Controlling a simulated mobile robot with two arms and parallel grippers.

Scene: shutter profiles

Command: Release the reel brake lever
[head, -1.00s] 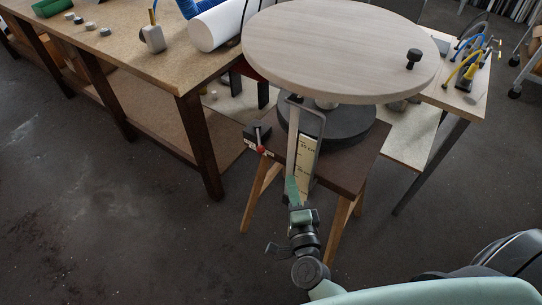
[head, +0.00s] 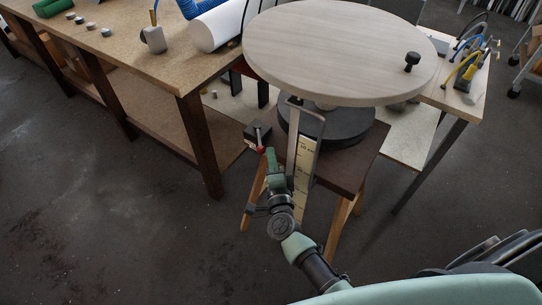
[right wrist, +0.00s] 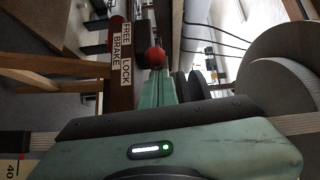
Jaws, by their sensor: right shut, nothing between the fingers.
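The brake lever's red ball knob (head: 260,150) sits by a dark block (head: 257,133) at the left edge of the stand under the reel's round pale disc (head: 340,50). In the right wrist view the red knob (right wrist: 156,56) is just beyond my fingertips. A label plate there reads BRAKE, FREE (right wrist: 126,37) and LOCK (right wrist: 126,72); which mark the lever is at, I cannot tell. My right gripper (head: 270,155) is shut and empty, its green fingers (right wrist: 156,87) close beside the knob; whether they touch, I cannot tell. My left gripper is not in view.
A metal bracket (head: 321,135) with a scale strip (head: 303,160) stands upright just right of my gripper. A wooden workbench (head: 130,60) fills the left. A smaller table (head: 470,100) with cables is behind right. The floor at left front is clear.

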